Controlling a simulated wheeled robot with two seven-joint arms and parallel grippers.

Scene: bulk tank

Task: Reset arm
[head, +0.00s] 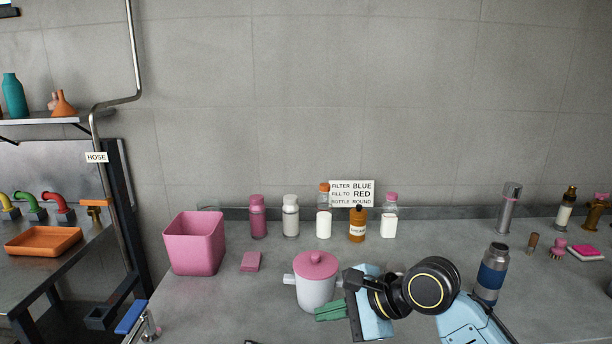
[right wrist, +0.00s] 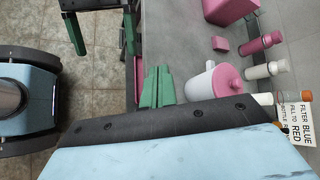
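My right gripper (head: 330,311) is low over the front of the counter, beside the lower right of a white pot with a pink lid (head: 317,268). In the right wrist view its green fingers (right wrist: 157,88) lie close together with nothing seen between them. That view also shows the pot (right wrist: 210,88) just right of the fingers; I cannot tell whether they touch. My left gripper (right wrist: 101,30) shows at the top of the right wrist view, its green fingers wide apart and empty. It is not clearly seen in the head view.
A pink bin (head: 194,243) and pink block (head: 250,261) stand left of the pot. Several bottles line the wall behind, near a sign (head: 352,193). A blue-banded flask (head: 491,273) stands right of my right arm. An orange tray (head: 43,242) is far left.

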